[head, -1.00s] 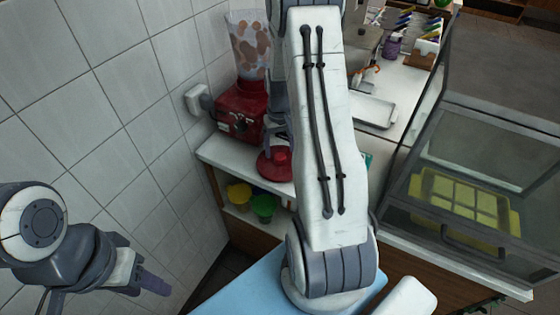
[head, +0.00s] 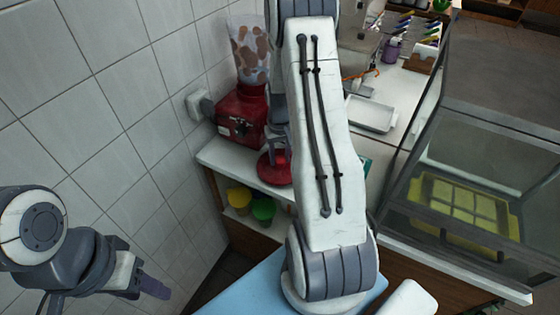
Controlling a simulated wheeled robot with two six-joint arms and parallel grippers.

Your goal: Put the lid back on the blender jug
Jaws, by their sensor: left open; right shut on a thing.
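The blender (head: 243,116) stands on the white counter by the tiled wall, with a red base. The red lid (head: 269,174) is at the counter's front edge, below and right of the blender base. My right gripper (head: 278,156) is shut on the lid from above, partly hidden by my own arm. I cannot tell whether the lid still touches the counter. My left gripper (head: 154,288) is open and empty at the lower left, far from the blender.
A yellow cup (head: 238,196) and a green cup (head: 263,209) stand on the shelf below the counter. A wall socket (head: 199,104) is left of the blender. A metal tray (head: 371,114) and a glass case (head: 470,150) are on the right.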

